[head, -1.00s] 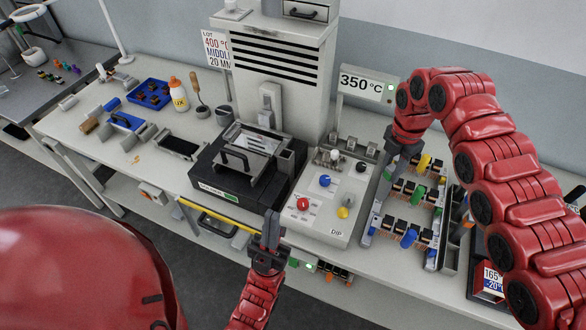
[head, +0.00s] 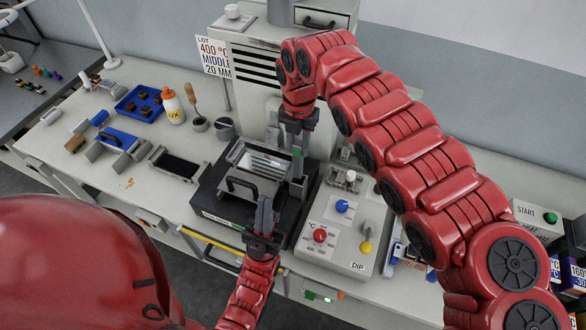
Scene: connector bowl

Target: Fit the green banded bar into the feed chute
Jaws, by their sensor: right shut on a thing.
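My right gripper (head: 297,128) is shut on the green banded bar (head: 297,153), a slim grey piece with a green mark below the fingers. It hangs roughly upright above the right side of the black-based machine. A grey upright part there (head: 299,188), which looks like the feed chute, stands just below the bar. I cannot tell whether bar and chute touch. My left gripper (head: 264,214) points up in front of the machine, near its front right edge; its fingers are seen nearly side-on and I see nothing between them.
The machine's tray with a handle (head: 242,186) lies left of the chute. A control box (head: 335,235) with red, blue and yellow knobs stands to the right. My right arm hides much of the right bench.

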